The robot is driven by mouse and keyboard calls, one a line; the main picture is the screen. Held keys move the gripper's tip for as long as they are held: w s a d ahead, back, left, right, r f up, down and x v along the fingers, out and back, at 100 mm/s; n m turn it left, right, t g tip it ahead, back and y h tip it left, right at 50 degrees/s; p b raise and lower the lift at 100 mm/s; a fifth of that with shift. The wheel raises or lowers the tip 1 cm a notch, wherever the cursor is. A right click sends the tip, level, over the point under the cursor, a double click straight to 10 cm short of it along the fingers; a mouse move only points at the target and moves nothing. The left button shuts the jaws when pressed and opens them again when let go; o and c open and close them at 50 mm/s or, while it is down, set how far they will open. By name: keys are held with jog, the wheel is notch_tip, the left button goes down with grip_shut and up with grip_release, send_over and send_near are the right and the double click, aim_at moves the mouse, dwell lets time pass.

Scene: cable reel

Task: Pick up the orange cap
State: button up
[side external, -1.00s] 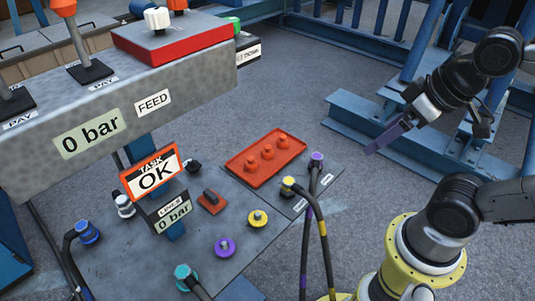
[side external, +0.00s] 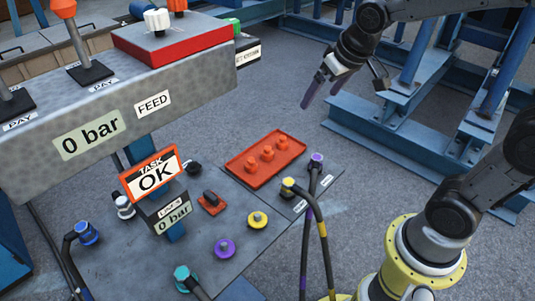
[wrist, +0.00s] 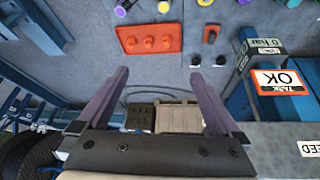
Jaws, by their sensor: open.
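My gripper (side external: 319,99) is open and empty, high above the floor behind and to the right of the tray in the side view. Its two purple-grey fingers stand wide apart in the wrist view (wrist: 159,72). A red-orange tray (side external: 236,167) lies flat on the grey table, with three orange knobs (side external: 267,153) standing in a row on it. The tray also shows ahead of the fingers in the wrist view (wrist: 127,47). I cannot tell whether one of these knobs is the orange cap; no other loose orange cap is distinct.
The TASK OK sign (side external: 152,174) rises at the left.

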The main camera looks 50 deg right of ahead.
jog(key=w+d+f+m, duration=0.1)
jog(key=w+d+f, duration=0.3)
jog(key=w+f, duration=0.5)
jog(key=m+g, duration=0.1)
send_over(268, 148)
jog(key=s+a, duration=0.5)
jog(key=s, duration=0.3)
notch_tip(268, 148, down, 11)
jog(key=shift+m+h, duration=0.3)
jog(key=shift+m, duration=0.2)
jog(key=x, duration=1.9)
jog(key=shift+s+d, duration=0.2)
jog(key=shift+d, duration=0.15)
jog(key=shift+w+x, duration=0.15)
jog(key=shift+x, duration=1.25)
jog(key=shift+w+x, duration=0.2)
jog(key=shift+x, duration=1.15)
jog(key=shift+d+r, duration=0.1)
jog(key=shift+r, duration=0.05)
jog(key=shift+c, duration=0.2)
grip_shut()
jog(key=shift+r, duration=0.1)
